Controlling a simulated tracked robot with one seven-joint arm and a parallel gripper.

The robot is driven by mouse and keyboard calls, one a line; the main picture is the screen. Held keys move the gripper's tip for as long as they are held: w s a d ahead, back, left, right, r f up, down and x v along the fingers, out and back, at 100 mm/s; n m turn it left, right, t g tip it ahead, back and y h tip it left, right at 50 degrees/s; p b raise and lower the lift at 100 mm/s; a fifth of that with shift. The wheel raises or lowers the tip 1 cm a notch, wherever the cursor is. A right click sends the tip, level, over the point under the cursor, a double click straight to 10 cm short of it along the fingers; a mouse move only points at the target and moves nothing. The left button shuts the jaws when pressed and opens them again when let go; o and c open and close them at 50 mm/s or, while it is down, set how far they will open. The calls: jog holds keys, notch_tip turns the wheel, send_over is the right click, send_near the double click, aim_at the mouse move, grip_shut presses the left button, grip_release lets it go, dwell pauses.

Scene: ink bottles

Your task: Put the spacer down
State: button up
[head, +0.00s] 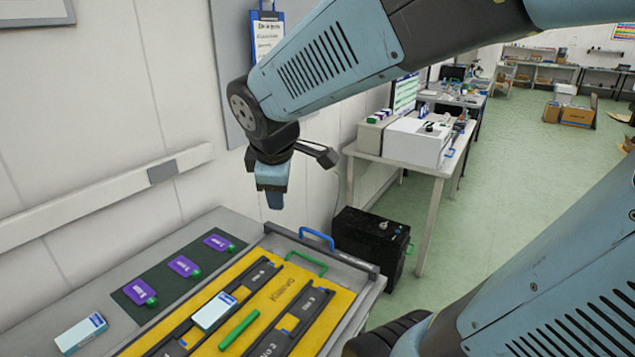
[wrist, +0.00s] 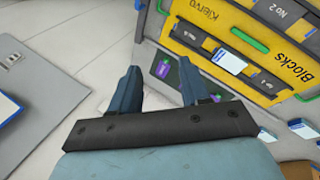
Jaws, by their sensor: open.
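My gripper (head: 271,190) hangs from the arm above the far end of the yellow board (head: 276,296). In the wrist view its two fingers (wrist: 159,90) are apart with nothing between them. A green bar (head: 239,330) lies on the board between two dark tracks; it also shows in the wrist view (wrist: 250,40). Either could be the spacer; I cannot tell which. My gripper is apart from both.
Several purple bottles (head: 184,266) with green caps lie on a dark green mat left of the board. A white-and-blue box (head: 214,311) sits on a track, another (head: 81,333) at the left. A blue handle (head: 317,238) rises at the far edge. The wall is close behind.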

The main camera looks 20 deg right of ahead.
jog(key=s+d+r+m+y, duration=0.1)
jog(key=s+d+r+m, duration=0.2)
jog(key=m, duration=0.9)
jog(key=s+d, duration=0.3)
jog(key=s, duration=0.2)
jog(key=shift+s+r+m+y, duration=0.3)
jog(key=shift+s+y, duration=0.05)
jog(key=shift+y, duration=0.05)
jog(key=shift+s, duration=0.1)
